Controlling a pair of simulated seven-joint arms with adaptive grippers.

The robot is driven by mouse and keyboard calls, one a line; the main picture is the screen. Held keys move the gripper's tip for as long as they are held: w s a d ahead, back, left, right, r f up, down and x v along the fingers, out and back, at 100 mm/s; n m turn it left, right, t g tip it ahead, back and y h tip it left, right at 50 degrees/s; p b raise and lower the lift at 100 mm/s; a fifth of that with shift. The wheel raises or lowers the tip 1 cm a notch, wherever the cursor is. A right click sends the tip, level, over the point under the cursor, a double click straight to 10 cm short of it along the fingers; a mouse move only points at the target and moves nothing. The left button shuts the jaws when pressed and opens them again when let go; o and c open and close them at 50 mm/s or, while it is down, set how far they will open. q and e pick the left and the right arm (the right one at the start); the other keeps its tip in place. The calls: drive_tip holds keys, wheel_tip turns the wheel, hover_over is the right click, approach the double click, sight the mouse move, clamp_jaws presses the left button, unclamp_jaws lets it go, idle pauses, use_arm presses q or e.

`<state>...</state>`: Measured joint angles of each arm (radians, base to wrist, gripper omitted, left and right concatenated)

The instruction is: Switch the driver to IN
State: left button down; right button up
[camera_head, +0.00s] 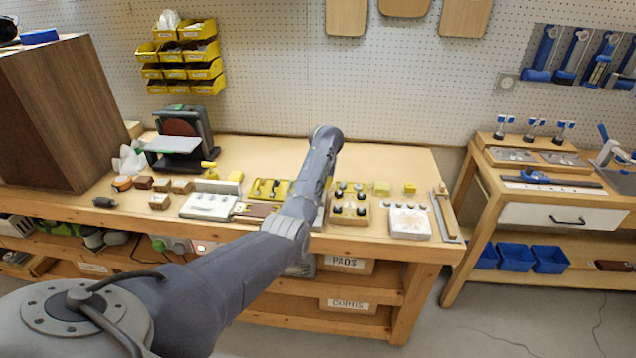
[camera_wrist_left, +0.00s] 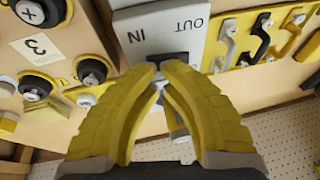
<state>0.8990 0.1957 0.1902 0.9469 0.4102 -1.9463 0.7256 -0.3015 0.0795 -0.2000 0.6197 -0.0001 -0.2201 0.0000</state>
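The driver's pale plate (camera_wrist_left: 152,40) shows in the left wrist view, marked IN on the left and OUT, upside down, on the right. A dark slot or switch part (camera_wrist_left: 172,58) lies at its lower middle, partly covered by my fingers. My left gripper (camera_wrist_left: 163,70) has its two yellow fingers over the plate, the tips drawn together at this dark part. A metallic piece shows between and behind the fingers. I cannot tell whether the tips touch or grip anything. In the head view my left arm hides its gripper and most of the driver. My right gripper is not in view.
Beside the driver are a wooden board with black knobs (camera_wrist_left: 92,70) and a yellow board with hooks (camera_wrist_left: 265,38). In the head view, a white box (camera_head: 409,222) stands right and a light panel (camera_head: 208,206) left. A wooden cabinet (camera_head: 60,115) stands far left.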

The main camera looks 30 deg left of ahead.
use_arm(q)
drive_tip(key=shift+s+a, duration=0.1)
drive_tip(key=shift+a, duration=0.1)
drive_tip(key=shift+s+a+r, duration=0.15)
drive_tip(key=shift+s+a, duration=0.1)
drive_tip(key=shift+a, duration=0.25)
drive_tip(key=shift+w+d+r, duration=0.1)
drive_tip(key=shift+d+r, duration=0.05)
drive_tip(key=shift+r, duration=0.3)
drive_tip(key=w+d+v, duration=0.1)
drive_tip(key=v, duration=1.2)
drive_tip(key=shift+w, duration=0.15)
drive_tip(key=shift+a+f, duration=0.1)
drive_tip(key=shift+a, duration=0.05)
